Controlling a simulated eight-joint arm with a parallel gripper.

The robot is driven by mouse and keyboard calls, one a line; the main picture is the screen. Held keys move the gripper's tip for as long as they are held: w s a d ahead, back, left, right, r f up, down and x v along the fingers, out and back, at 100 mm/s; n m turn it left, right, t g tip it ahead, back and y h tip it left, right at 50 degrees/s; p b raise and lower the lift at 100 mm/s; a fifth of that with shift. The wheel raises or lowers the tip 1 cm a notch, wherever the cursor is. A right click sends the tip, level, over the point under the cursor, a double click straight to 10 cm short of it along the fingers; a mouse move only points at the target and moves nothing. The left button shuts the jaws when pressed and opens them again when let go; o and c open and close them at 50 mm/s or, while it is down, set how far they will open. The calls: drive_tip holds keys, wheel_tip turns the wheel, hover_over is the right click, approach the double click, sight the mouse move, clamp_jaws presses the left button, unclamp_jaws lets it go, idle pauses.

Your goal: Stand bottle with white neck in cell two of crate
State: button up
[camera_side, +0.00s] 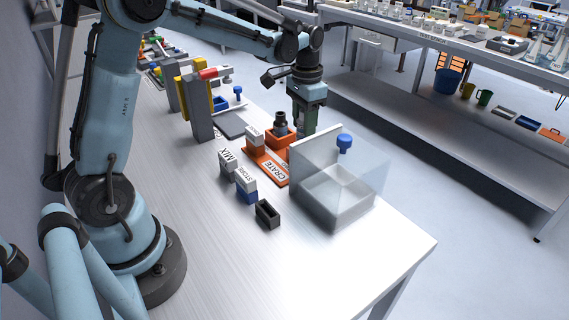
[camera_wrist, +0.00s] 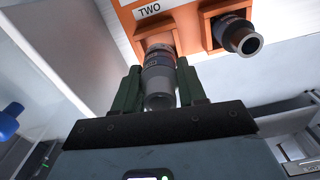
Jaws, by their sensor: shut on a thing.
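The orange crate (camera_side: 268,172) stands on the table; in the wrist view its orange face (camera_wrist: 193,12) carries a "TWO" label (camera_wrist: 149,12). My gripper (camera_side: 304,128) is at the crate's far right side, fingers down. In the wrist view my gripper (camera_wrist: 160,88) is shut on a grey bottle (camera_wrist: 158,72), whose far end is at the opening beside the "TWO" label. I cannot tell how deep it sits, and its neck colour is unclear.
A clear-walled bin (camera_side: 335,195) with a blue knob (camera_side: 344,141) stands close to the right of the crate. MIX (camera_side: 227,157) and STORE (camera_side: 245,184) blocks and a small black box (camera_side: 267,213) stand in front. The table's near part is clear.

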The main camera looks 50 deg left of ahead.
drive_tip(key=shift+f, duration=2.6)
drive_tip(key=shift+f, duration=0.2)
drive_tip(key=shift+f, duration=0.4)
drive_tip(key=o, duration=1.1)
drive_tip(key=shift+c, duration=0.2)
wheel_tip(320, 180, up, 13)
drive_tip(key=shift+f, duration=0.1)
drive_tip(key=shift+s+d+r, duration=0.3)
drive_tip(key=shift+s+r, duration=0.05)
drive_tip(key=shift+r, duration=0.1)
drive_tip(key=s+d+f+t, duration=0.1)
drive_tip(key=s+d+t, duration=0.1)
drive_tip(key=s, duration=0.2)
drive_tip(key=s+d+n+t, duration=0.1)
drive_tip(key=s+d+t, duration=0.1)
drive_tip(key=s, duration=0.3)
drive_tip(key=s+d+f+t, duration=0.1)
drive_tip(key=s+d+t, duration=0.2)
drive_tip(key=s+d, duration=0.1)
drive_tip(key=shift+s+f, duration=0.3)
drive_tip(key=shift+s, duration=0.15)
